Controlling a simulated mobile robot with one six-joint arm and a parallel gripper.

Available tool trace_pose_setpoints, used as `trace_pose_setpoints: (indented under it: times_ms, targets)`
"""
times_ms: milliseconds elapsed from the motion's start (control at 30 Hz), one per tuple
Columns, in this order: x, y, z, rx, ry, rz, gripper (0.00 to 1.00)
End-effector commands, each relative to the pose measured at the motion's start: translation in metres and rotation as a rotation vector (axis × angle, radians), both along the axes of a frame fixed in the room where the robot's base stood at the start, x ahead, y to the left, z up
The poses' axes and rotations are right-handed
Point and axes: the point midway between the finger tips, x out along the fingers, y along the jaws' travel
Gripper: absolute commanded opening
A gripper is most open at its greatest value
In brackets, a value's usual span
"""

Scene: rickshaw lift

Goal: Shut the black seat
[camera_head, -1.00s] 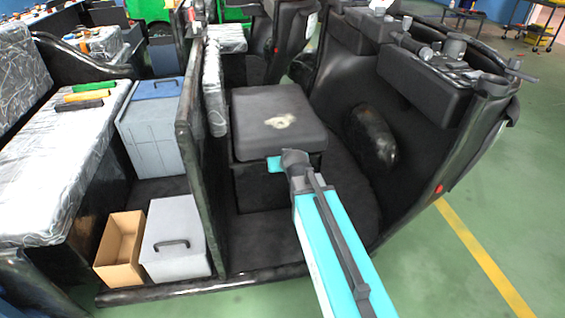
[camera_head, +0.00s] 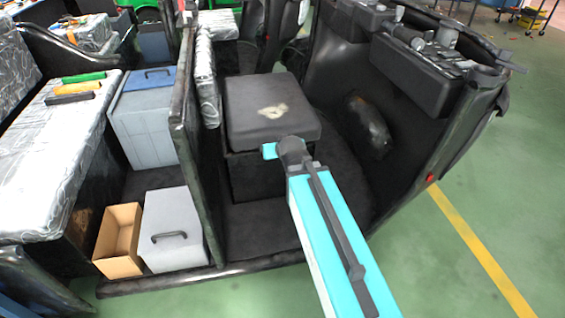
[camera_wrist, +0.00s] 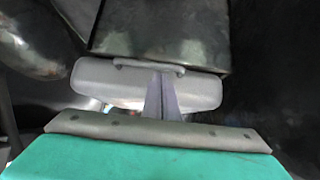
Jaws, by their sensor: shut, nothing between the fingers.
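The black seat (camera_head: 272,108) is a square dark cushion with a pale worn patch on top. It lies nearly level over a black box base (camera_head: 258,178) in the cabin; I cannot tell whether it is fully down. My gripper (camera_head: 270,151) is at the seat's front edge, on the near side, and looks shut and empty. Touch with the seat cannot be made out. In the wrist view, my gripper (camera_wrist: 163,98) points towards a dark flat-faced part, which I cannot identify for certain.
A black partition (camera_head: 188,150) stands left of the seat. Beyond it are a grey box (camera_head: 172,228) with a handle, an open cardboard box (camera_head: 120,238) and a blue-lidded crate (camera_head: 145,125). A black dashboard (camera_head: 425,75) rises at the right.

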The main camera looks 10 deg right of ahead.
Motion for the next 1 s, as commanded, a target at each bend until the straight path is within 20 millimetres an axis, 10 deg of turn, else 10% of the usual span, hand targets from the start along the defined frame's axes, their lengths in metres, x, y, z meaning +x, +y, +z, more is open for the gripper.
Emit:
trace_pose_setpoints:
  times_ms: [1000]
  targets:
    - [-0.0019, 0.0007, 0.0065, 0.000, -0.001, 0.000, 0.00]
